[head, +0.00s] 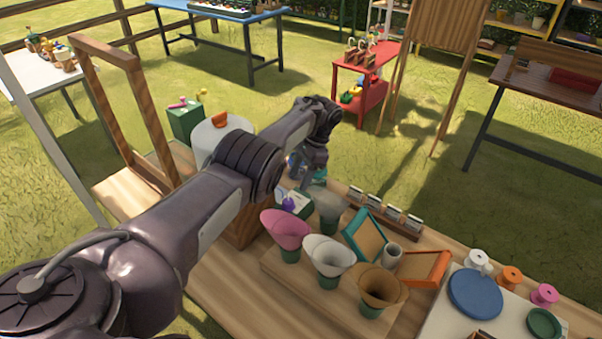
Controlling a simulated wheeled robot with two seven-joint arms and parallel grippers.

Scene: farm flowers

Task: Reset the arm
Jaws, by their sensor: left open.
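My left arm reaches in from the lower left across the wooden table (225,290). Its gripper (306,182) hangs down near the table's back edge, small and partly hidden by my own arm. The gripper is open. It is above and behind a white box (297,204) with a purple item on it. A teal thing shows right beside the fingers, and I cannot tell whether they touch it. My right gripper is not in view.
Pink (286,230), white (328,257) and brown (378,286) paper cones stand on a wooden board. Spools and a blue disc (475,293) are at right. A wooden frame (100,55) rises at left.

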